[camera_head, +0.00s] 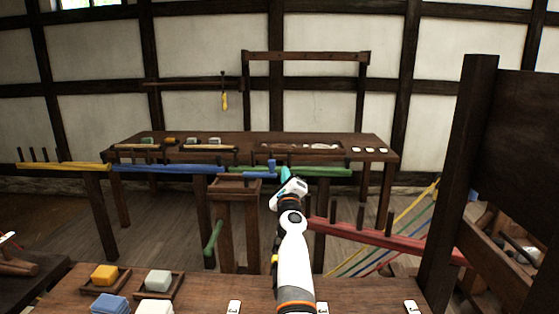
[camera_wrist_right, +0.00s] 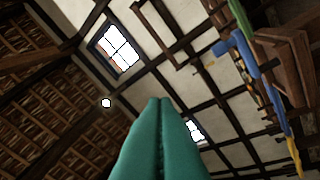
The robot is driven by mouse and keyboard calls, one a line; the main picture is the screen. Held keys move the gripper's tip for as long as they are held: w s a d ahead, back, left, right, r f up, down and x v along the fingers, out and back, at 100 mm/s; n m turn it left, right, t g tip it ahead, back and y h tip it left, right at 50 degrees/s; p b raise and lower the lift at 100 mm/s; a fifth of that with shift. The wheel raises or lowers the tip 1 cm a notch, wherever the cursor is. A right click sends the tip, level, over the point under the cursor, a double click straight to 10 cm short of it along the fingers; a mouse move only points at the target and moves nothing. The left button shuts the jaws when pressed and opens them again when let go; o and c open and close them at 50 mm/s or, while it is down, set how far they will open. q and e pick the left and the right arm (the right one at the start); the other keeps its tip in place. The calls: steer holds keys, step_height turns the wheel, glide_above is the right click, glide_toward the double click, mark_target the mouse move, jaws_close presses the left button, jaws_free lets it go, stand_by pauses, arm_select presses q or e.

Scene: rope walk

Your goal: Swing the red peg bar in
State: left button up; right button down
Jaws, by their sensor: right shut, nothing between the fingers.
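The red peg bar (camera_head: 385,238) runs from behind my right arm out to the right, sloping toward the dark post, with several dark pegs standing on it. My right gripper (camera_head: 285,173) is in front of the middle of the rack, near the green bar (camera_head: 325,171) and the blue bar (camera_head: 180,168). In the right wrist view its teal fingers (camera_wrist_right: 161,105) are closed together with nothing between them. The red bar's left end is partly hidden by my right arm. I do not see my left gripper.
A yellow peg bar (camera_head: 62,166) extends to the left. A wooden post stand (camera_head: 236,225) is left of my arm. A dark wooden frame (camera_head: 465,170) stands at the right, with coloured cords (camera_head: 400,230) beside it. A near table (camera_head: 200,290) holds coloured blocks in trays.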

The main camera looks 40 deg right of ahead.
arm_select(q)
steer(key=shift+w+d+r, duration=0.3)
steer(key=shift+w+d, duration=0.05)
steer(key=shift+w, duration=0.3)
arm_select(e)
steer(key=r+n+t+y, duration=0.1)
steer(key=n, duration=0.2)
steer(key=w+a+r+n+t+y, duration=0.1)
steer(key=n+y, duration=0.1)
steer(key=a+r+n+t+y, duration=0.1)
steer(key=r+n+y, duration=0.1)
steer(key=n, duration=0.1)
steer(key=shift+w+a+r+n, duration=0.1)
steer(key=shift+w+n, duration=0.2)
